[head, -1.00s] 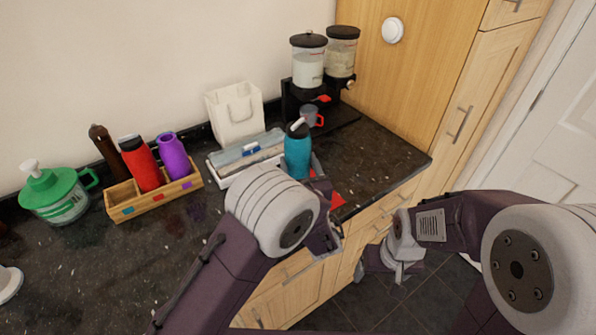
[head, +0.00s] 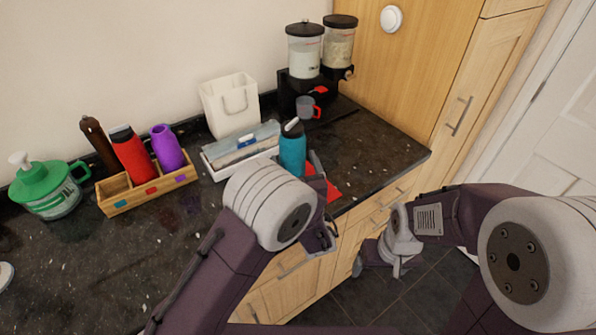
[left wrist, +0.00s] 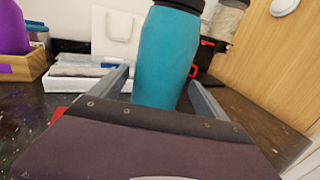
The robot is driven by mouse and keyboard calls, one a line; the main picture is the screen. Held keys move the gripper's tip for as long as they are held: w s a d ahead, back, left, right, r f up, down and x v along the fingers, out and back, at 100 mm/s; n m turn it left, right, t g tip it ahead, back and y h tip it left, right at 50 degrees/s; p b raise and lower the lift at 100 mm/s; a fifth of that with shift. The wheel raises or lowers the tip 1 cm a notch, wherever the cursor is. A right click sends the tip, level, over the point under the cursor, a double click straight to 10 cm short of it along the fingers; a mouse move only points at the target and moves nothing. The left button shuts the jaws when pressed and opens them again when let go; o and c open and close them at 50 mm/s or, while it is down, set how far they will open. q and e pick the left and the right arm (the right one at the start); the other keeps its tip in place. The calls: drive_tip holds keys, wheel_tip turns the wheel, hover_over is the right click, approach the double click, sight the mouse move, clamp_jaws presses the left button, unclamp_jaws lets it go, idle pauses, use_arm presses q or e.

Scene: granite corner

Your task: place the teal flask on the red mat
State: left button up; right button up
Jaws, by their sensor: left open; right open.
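The teal flask (head: 292,153) with a dark lid stands upright at the counter's front, beside the white tray. The red mat (head: 332,190) shows in part to its right, and its edge shows in the left wrist view (left wrist: 57,115). My left gripper (left wrist: 165,85) is open, with one finger on each side of the flask; finger contact is unclear. The flask's base is hidden behind my gripper and arm, so I cannot tell whether it rests on the mat. My right gripper (head: 398,266) is open and empty, low in front of the cabinets over the floor.
A white tray (head: 214,172) with a box lies left of the flask. Counter right of the mat is clear.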

use_arm(q)
drive_tip(key=b+v, duration=0.1)
drive_tip(key=v, duration=1.1)
